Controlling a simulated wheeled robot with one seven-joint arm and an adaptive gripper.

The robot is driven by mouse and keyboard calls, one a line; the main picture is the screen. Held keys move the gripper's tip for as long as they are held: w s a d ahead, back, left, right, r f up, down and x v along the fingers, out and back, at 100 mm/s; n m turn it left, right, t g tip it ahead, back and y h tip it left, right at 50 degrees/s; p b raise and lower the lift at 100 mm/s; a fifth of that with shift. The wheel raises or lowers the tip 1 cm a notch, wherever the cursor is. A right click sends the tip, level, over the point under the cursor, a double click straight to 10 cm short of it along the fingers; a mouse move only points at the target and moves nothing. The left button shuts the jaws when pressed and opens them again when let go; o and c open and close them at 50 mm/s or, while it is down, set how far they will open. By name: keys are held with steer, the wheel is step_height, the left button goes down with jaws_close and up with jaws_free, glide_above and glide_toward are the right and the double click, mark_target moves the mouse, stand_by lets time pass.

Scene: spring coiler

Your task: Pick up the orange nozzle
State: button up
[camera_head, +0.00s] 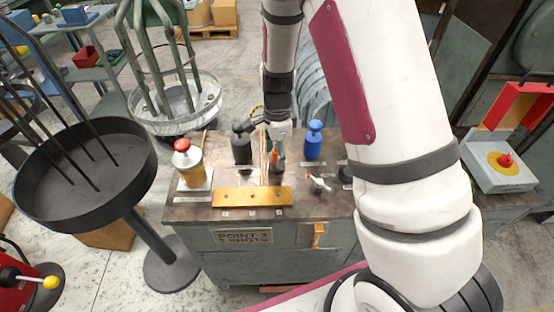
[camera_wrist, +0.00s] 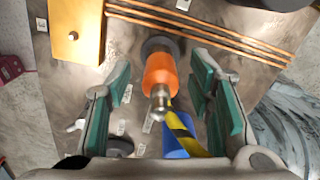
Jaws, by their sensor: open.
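The orange nozzle (camera_wrist: 160,77) shows in the wrist view as an orange body with a metal tip, standing on a dark round base (camera_wrist: 160,45). It is between the two green-padded fingers of my gripper (camera_wrist: 166,108), with a clear gap on each side. In the head view the nozzle (camera_head: 275,158) is a small orange spot on the workbench (camera_head: 240,208). My gripper (camera_head: 279,135) is over it there and partly hides it. The gripper is open and holds nothing.
A blue bottle (camera_head: 314,142) stands right of the nozzle and a black bottle (camera_head: 241,145) left. A red-capped yellow bottle (camera_head: 187,162) is at the bench's left. A brass-coloured block (camera_head: 251,197) lies in front. Copper rods (camera_wrist: 205,30) lie beside the nozzle.

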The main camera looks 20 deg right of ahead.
jaws_close()
steer(key=shift+r, duration=0.85)
steer(key=shift+s+r, duration=0.2)
steer(key=shift+r, duration=0.9)
steer(key=s+r+p, duration=0.1)
steer(key=s, duration=1.4)
steer(key=r+p, duration=0.5)
steer(key=shift+s+a+r, duration=0.15)
steer(key=shift+s+a, duration=0.15)
steer(key=shift+a, duration=0.05)
